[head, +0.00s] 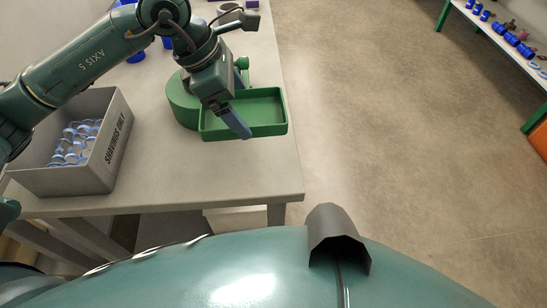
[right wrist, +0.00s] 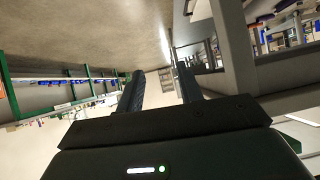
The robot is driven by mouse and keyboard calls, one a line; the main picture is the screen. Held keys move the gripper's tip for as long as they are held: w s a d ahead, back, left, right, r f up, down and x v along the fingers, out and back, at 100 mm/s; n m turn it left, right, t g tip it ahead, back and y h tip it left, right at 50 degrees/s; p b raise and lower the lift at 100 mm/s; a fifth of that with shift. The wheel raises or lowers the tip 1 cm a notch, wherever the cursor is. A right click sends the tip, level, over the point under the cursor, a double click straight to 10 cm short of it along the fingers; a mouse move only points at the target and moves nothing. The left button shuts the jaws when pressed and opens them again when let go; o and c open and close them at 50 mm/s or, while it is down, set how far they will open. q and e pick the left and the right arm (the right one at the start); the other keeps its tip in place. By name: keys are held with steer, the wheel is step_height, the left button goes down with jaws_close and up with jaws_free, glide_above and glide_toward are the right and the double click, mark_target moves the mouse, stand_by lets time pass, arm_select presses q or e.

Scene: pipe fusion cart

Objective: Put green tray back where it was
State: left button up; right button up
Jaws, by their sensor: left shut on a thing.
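The green tray (head: 268,108) is a shallow rectangular tray near the right edge of the grey table in the head view. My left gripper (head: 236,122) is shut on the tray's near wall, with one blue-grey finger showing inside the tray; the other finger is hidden. The tray looks level beside a round green base (head: 181,104), partly behind the gripper. I cannot tell whether the tray touches the table. My right gripper (right wrist: 158,82) shows in the right wrist view with its two dark fingers apart and nothing between them.
A grey bin (head: 112,150) marked "SHAVINGS ONLY" holds pale blue-and-white curls at the table's left. The tabletop (head: 200,180) in front of the tray is clear. A green-legged bench (head: 495,35) with several blue parts stands far right across open floor.

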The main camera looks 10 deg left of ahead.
mark_target(218, 121)
arm_select(q)
steer(key=f, duration=0.4)
steer(key=f+p, duration=0.1)
steer(key=f, duration=0.1)
steer(key=shift+s+d+f, duration=0.1)
steer(key=shift+s+d, duration=0.1)
steer(key=shift+d, duration=0.2)
step_height(218, 121, down, 4)
steer(key=shift+r, duration=0.2)
steer(key=shift+f, duration=0.6)
steer(key=o, duration=0.6)
steer(key=shift+r, duration=0.1)
steer(key=shift+o, duration=0.6)
steer(key=shift+r, duration=0.35)
steer(key=b+v, duration=0.1)
steer(key=v, duration=0.9)
steer(key=shift+a+r, duration=0.25)
steer(key=shift+r, duration=0.1)
steer(key=shift+a+r, duration=0.15)
steer(key=shift+r, duration=0.25)
arm_select(e)
steer(key=shift+w+d+r, duration=0.1)
steer(key=shift+w+r, duration=0.05)
steer(key=shift+r, duration=0.05)
